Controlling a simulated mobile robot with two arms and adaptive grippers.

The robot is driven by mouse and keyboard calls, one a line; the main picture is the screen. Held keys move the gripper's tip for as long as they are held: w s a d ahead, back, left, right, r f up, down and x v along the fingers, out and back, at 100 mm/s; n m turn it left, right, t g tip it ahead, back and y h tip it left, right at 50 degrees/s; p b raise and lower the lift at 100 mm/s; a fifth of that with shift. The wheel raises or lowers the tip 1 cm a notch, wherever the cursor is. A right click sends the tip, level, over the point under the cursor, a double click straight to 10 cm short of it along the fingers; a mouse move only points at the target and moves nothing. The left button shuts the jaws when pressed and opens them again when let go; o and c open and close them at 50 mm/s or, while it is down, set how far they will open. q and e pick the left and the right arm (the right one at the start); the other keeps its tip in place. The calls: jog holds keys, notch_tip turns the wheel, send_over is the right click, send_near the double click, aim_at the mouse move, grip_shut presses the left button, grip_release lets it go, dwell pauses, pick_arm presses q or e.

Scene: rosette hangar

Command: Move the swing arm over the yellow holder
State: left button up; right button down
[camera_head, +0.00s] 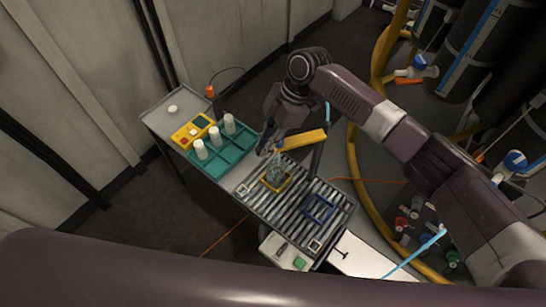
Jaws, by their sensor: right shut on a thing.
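The yellow swing arm (304,140) reaches left from a dark post beside the roller conveyor (246,188). My right gripper (268,147) is shut at the swing arm's left end, above the conveyor's back edge; its fingers partly hide the contact. The yellow holder (264,183) is a square frame on the rollers, just below and in front of the gripper. A clear greenish vessel (275,171) stands in it. A blue square holder (331,213) lies on the rollers to the right. My left gripper is out of view.
A teal tray (224,167) with several white cylinders stands left of the conveyor, next to a yellow control box (190,131). A yellow hose (358,190) curves on the right. Dark tanks (470,50) stand at the back right. The floor at front left is clear.

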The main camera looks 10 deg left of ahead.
jog(key=shift+w+a+r+m+t+b, duration=0.15)
jog(key=shift+w+a+m+t, duration=0.2)
jog(key=shift+w+m, duration=0.55)
jog(key=shift+w+a+f+m+t+b, duration=0.25)
jog(key=shift+w+m, duration=0.35)
jog(key=shift+w, duration=0.6)
jog(key=shift+r, duration=0.2)
jog(key=c, duration=1.9)
grip_release()
jog(key=shift+o, duration=0.3)
jog(key=v, duration=1.2)
